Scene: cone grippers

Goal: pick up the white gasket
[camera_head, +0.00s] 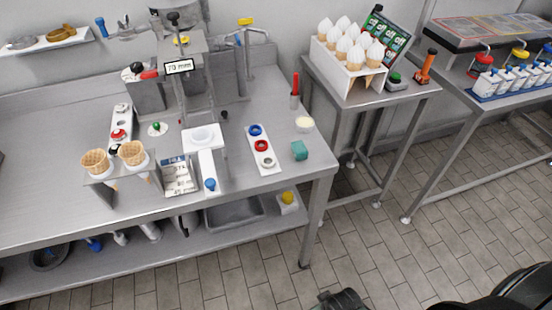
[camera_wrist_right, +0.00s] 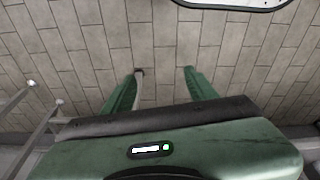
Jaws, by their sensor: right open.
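A white rack (camera_head: 262,150) lies on the steel bench near its right end. It bears a blue ring at the far end, a red ring in the middle, and a pale ring, which looks like the white gasket (camera_head: 267,162), at the near end. The pale ring is small and hard to tell from the white rack. My right gripper (camera_wrist_right: 162,72) is open in the right wrist view, with its two green fingers apart and only floor tiles between them. It is away from the rack. My left gripper is not in view.
A side table (camera_head: 405,95) bears a white cone box (camera_head: 349,62). Tiled floor is open in front.

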